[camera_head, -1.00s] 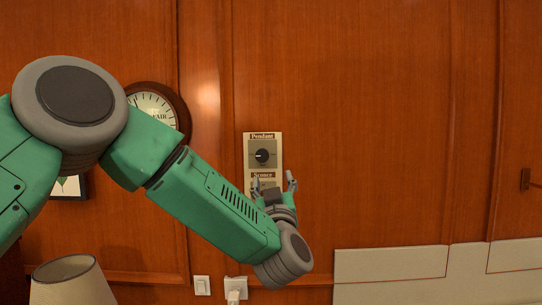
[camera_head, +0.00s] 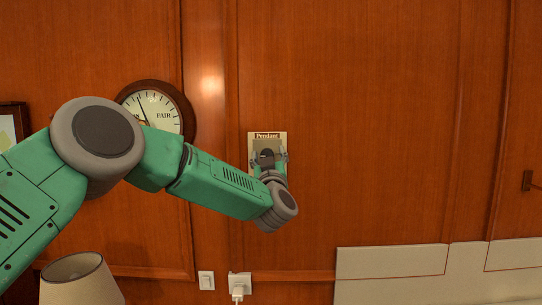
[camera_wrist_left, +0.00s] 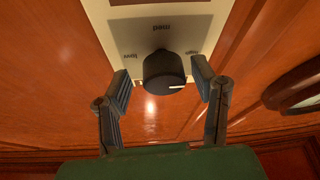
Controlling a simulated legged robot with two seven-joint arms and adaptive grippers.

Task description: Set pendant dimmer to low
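The pendant dimmer plate (camera_head: 281,137) is on the wood wall in the head view, labelled "Pendant" at its top. My left gripper (camera_head: 268,157) is in front of it and hides most of the knob and the lower label. In the left wrist view the black round knob (camera_wrist_left: 164,72) sits on the pale plate (camera_wrist_left: 130,22), with a white pointer mark toward the lower right. The left gripper's fingers (camera_wrist_left: 160,88) are open, one on each side of the knob, with gaps showing. My right gripper is not in view.
A round barometer-like dial (camera_head: 158,110) hangs left of the plate, behind my arm. A light switch (camera_head: 206,280) and an outlet with a plug (camera_head: 239,286) are below. A lampshade (camera_head: 80,281) stands at lower left.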

